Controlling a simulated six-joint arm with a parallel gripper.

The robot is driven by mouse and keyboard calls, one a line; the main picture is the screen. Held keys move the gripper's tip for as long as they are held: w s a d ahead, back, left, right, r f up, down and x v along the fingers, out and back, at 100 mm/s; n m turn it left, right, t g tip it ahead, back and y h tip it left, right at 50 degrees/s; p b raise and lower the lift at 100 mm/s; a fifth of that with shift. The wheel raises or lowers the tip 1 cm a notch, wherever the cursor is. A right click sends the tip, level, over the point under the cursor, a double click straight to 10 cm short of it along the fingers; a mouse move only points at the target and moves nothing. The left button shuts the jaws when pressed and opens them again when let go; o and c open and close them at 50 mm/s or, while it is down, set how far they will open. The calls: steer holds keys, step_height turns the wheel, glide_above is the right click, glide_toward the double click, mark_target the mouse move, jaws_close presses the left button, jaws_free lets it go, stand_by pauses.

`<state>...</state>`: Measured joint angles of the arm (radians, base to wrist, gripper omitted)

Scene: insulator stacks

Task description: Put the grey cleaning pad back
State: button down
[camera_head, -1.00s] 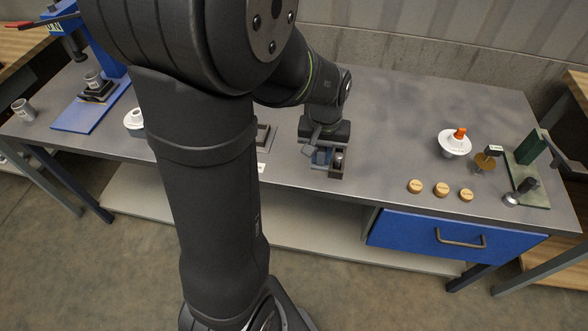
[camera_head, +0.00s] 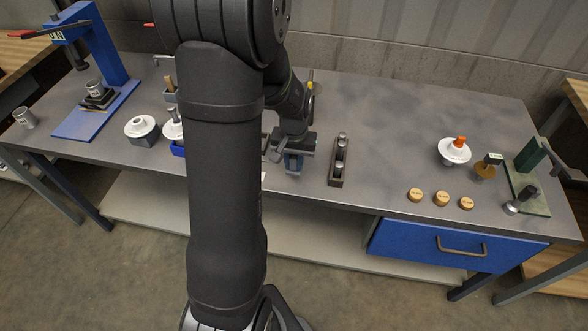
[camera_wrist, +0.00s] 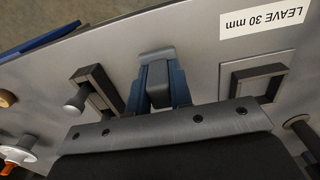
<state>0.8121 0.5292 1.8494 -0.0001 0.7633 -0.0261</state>
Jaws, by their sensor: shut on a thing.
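My gripper (camera_head: 293,164) is over the middle of the bench, left of a dark rack (camera_head: 334,182). In the wrist view its blue fingers (camera_wrist: 160,85) are shut on the grey cleaning pad (camera_wrist: 157,84), a dark grey block with a lighter grey part beyond it. A dark square frame (camera_wrist: 236,92) lies on the bench to the right in the wrist view, with a bare grey floor inside. It is apart from the pad. In the head view my arm mostly hides this frame. I cannot tell the pad's exact height above the bench.
The rack holds metal pegs (camera_head: 340,141). A white label, "LEAVE 30 mm" (camera_wrist: 262,17), is near the square frame. A white disc with an orange top (camera_head: 455,151) and wooden discs (camera_head: 441,198) are at right. A blue press (camera_head: 98,50) stands at left.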

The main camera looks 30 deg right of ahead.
mark_target(294, 170)
steer(key=shift+f, duration=1.9)
steer(key=shift+f, duration=0.15)
steer(key=c, duration=1.3)
jaws_free()
step_height(294, 170, up, 12)
steer(key=shift+r, duration=0.15)
steer(key=shift+f, duration=4.5)
